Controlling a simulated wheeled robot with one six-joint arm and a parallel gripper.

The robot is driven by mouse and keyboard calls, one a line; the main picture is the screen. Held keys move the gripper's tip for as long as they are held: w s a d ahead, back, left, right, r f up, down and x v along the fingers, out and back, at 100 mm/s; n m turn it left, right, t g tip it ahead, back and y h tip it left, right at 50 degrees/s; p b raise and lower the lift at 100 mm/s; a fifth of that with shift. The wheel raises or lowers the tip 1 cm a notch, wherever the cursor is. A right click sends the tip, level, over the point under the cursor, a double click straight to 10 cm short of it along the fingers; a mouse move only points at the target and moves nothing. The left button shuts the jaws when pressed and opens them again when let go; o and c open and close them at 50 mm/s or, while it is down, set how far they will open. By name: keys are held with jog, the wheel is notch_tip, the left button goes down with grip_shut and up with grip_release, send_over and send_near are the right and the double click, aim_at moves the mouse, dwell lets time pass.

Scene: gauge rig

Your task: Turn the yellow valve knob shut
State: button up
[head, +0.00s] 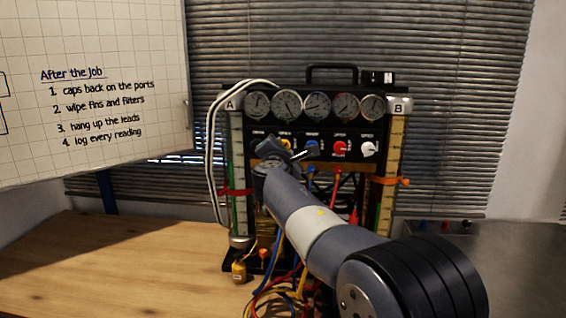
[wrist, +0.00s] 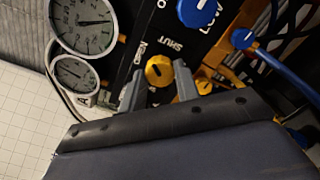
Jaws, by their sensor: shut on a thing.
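The yellow valve knob (wrist: 158,70) shows in the wrist view between the two grey fingers of my gripper (wrist: 157,82), one finger on each side. My gripper is shut on it. A "SHUT" label is printed on the black panel beside the knob. In the head view my gripper (head: 289,152) is at the panel's row of knobs, and only part of the yellow knob (head: 286,143) shows behind it. Which way the knob's mark points is too small to tell.
A blue knob (head: 312,147), a red knob (head: 340,148) and a white knob (head: 368,148) sit to the right on the panel. Several gauges (head: 317,105) are above. Loose coloured hoses (head: 277,292) hang below. The wooden bench (head: 120,262) is clear at left.

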jog(key=shift+f+m+b, duration=0.1)
jog(key=shift+m+b, duration=3.9)
jog(key=shift+m, duration=1.1)
jog(key=o, duration=1)
jog(key=shift+c, duration=0.2)
jog(key=s+b, duration=0.3)
jog(key=s, duration=0.7)
jog(key=shift+s+a, duration=0.2)
jog(key=shift+s, duration=0.2)
